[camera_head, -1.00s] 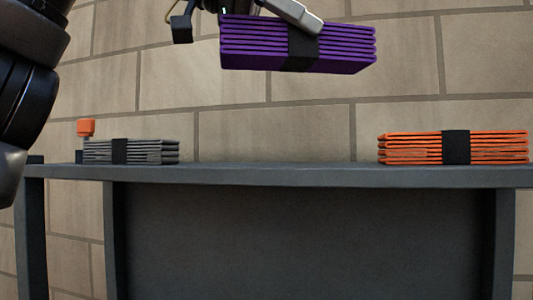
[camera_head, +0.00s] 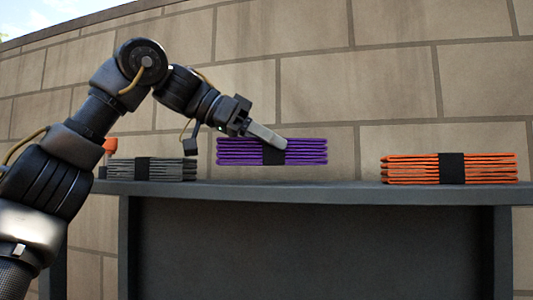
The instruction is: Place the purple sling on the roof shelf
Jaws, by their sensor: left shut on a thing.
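The purple sling (camera_head: 306,151) is a folded, layered bundle with a black band around its middle. My left gripper (camera_head: 268,138) comes in from the left and is shut on the sling at its banded middle. The sling is level and sits just above the roof shelf (camera_head: 300,193), a dark grey board; a thin strip of wall seems to show between the sling's underside and the shelf top. The sling is between a grey bundle and an orange bundle. My right gripper is out of view.
A grey folded sling (camera_head: 172,170) lies on the shelf at the left, close to the purple one. An orange folded sling (camera_head: 490,168) lies at the right. A small orange-topped object (camera_head: 110,146) is partly hidden behind my arm. Free shelf lies between purple and orange. A block wall (camera_head: 390,80) stands behind.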

